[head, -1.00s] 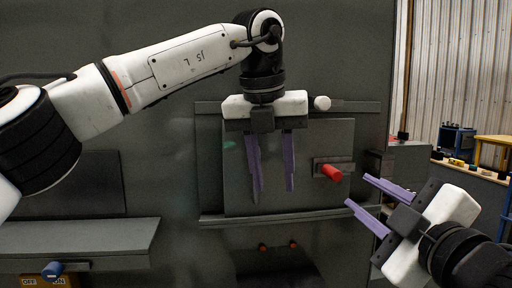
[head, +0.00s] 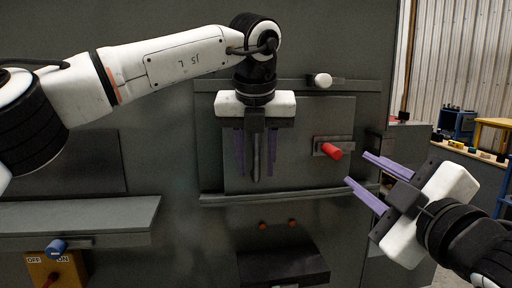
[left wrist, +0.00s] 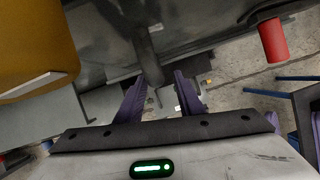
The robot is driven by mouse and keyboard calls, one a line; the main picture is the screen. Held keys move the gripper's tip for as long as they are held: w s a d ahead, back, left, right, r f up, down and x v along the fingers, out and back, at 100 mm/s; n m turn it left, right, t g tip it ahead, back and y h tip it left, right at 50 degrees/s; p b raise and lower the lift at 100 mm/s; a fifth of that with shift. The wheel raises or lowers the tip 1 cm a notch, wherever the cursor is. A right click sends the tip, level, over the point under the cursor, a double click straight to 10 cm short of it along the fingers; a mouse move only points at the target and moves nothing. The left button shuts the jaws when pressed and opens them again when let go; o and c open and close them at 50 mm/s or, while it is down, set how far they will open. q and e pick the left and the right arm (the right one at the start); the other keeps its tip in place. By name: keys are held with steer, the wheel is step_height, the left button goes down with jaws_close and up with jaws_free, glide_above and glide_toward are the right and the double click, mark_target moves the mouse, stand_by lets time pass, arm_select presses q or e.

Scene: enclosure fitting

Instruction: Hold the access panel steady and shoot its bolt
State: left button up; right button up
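The access panel (head: 300,115) is a flat grey plate on the dark enclosure wall, between an upper and a lower rail. A bolt with a red knob (head: 332,151) sits in a dark bracket on its right side; the red knob also shows in the left wrist view (left wrist: 272,38). A dark upright bar (head: 256,158), apparently the panel's handle, stands between the purple fingers of my left gripper (head: 256,176). Gaps show on both sides of it, so that gripper is open. My right gripper (head: 356,168) is open and empty, right of the red knob and apart from it.
A white round knob (head: 322,80) is on the upper rail. A grey ledge (head: 80,215) juts out at left, with a blue knob (head: 57,246) and a yellow OFF/ON switch box (head: 50,268) below. A dark block (head: 283,265) projects below the panel.

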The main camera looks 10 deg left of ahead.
arm_select(q)
steer(key=shift+w+f, duration=0.1)
steer(key=shift+f, duration=0.15)
jaws_close()
stand_by(1.3)
